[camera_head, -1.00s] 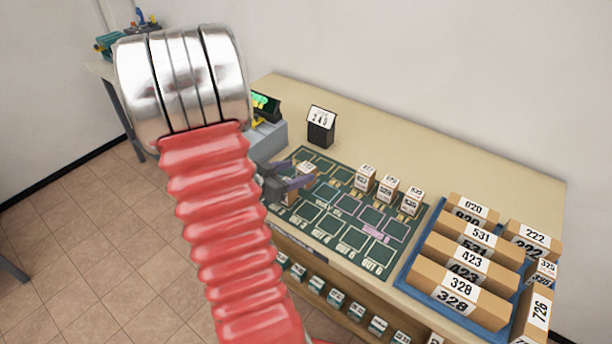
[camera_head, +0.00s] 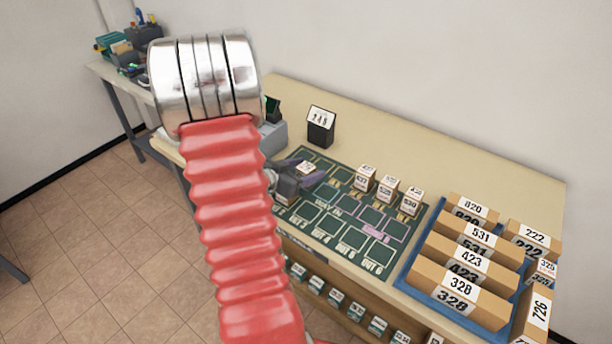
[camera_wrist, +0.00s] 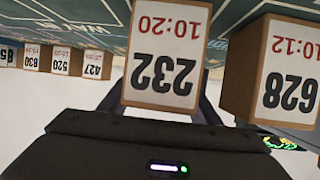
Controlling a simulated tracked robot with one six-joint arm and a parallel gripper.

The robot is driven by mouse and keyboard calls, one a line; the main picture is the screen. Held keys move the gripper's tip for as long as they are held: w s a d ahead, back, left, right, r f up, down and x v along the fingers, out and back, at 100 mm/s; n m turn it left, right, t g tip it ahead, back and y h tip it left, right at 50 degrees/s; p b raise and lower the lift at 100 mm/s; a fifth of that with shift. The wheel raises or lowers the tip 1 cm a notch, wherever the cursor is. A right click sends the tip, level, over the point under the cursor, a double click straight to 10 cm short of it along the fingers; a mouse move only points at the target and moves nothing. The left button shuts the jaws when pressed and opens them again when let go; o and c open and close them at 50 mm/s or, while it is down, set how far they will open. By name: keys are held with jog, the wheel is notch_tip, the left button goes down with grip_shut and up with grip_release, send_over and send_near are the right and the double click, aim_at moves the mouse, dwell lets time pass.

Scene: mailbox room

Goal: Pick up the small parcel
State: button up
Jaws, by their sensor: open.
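A small cardboard parcel (camera_wrist: 165,60), its label reading 232 and 10:20 upside down, stands close in front of my gripper (camera_wrist: 158,100) in the wrist view. The dark fingers are open, one on each side of the parcel's lower part in the picture; I cannot tell whether they touch it. In the head view my gripper (camera_head: 306,184) is low over the left part of the green grid mat (camera_head: 333,222). A small parcel's white top (camera_head: 306,167) shows beside the fingers there, the rest hidden by the gripper.
A second parcel marked 628 (camera_wrist: 285,75) stands close on the right in the wrist view. Several small parcels (camera_head: 387,189) stand right of my gripper. A blue tray (camera_head: 404,281) of larger boxes is at right. A black number stand (camera_head: 320,130) is behind.

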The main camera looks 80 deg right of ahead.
aim_at(306, 167)
jog(key=shift+c, duration=0.4)
jog(key=c, duration=1.1)
jog(key=shift+r, duration=0.1)
jog(key=shift+r, duration=4.95)
